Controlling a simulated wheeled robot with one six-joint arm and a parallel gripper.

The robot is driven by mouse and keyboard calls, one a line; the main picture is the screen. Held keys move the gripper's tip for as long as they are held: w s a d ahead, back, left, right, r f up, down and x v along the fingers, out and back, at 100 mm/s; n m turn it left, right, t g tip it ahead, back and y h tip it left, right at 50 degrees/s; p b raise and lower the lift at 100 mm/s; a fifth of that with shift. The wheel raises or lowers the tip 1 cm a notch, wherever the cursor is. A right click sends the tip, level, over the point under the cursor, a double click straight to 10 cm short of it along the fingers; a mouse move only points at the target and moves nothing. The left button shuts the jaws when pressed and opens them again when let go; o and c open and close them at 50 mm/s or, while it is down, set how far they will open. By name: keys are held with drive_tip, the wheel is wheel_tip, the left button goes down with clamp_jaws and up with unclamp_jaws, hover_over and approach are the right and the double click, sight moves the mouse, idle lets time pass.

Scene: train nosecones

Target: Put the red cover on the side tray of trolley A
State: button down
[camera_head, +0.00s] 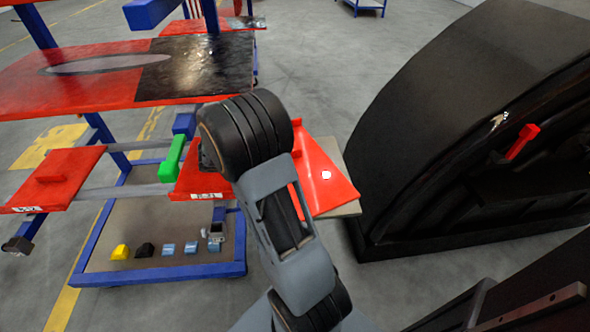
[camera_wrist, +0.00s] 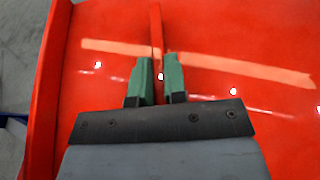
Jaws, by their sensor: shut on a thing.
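In the wrist view the green fingers of my gripper (camera_wrist: 160,82) are shut on the thin upright handle of a red cover (camera_wrist: 230,110). The cover fills most of that view and has a raised edge at its left. In the head view this red cover (camera_head: 326,172) shows right of my arm, which hides part of it and the gripper. A beige tray surface (camera_head: 349,208) shows beyond the cover's right and lower edges. I cannot tell whether the cover touches it. The trolley (camera_head: 163,279) has a blue frame; no letter A is readable.
Another red cover with a handle (camera_head: 62,190) lies at the left. A green block (camera_head: 172,158) stands beside the middle red panel (camera_head: 190,184). Several small coloured pieces lie on the trolley's lower shelf. A large black nosecone (camera_head: 440,120) stands close at the right.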

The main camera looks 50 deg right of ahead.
sight(296, 153)
drive_tip(key=shift+n+t, duration=0.3)
drive_tip(key=shift+t, duration=0.1)
drive_tip(key=d+f, duration=0.1)
drive_tip(key=d, duration=0.2)
drive_tip(key=d+f+b, duration=0.1)
drive_tip(key=d, duration=0.2)
drive_tip(key=d+f+b, duration=0.1)
drive_tip(key=d+f, duration=0.1)
drive_tip(key=d, duration=0.1)
drive_tip(key=shift+s+f, duration=0.1)
drive_tip(key=shift+s, duration=0.1)
drive_tip(key=d+f, duration=0.1)
drive_tip(key=d+f+b, duration=0.1)
drive_tip(key=d+f, duration=0.1)
drive_tip(key=f, duration=0.1)
drive_tip(key=shift+s+d+b, duration=0.15)
drive_tip(key=shift+s+b, duration=0.1)
drive_tip(key=shift+b, duration=0.1)
drive_tip(key=shift+s+d+f, duration=0.1)
drive_tip(key=shift+d+f, duration=0.35)
drive_tip(key=shift+f, duration=0.1)
drive_tip(key=f, duration=0.1)
drive_tip(key=f+b, duration=0.1)
drive_tip(key=f, duration=0.1)
drive_tip(key=shift+d+f+b, duration=0.25)
drive_tip(key=shift+f+b, duration=0.05)
drive_tip(key=shift+b, duration=0.1)
drive_tip(key=shift+r, duration=0.1)
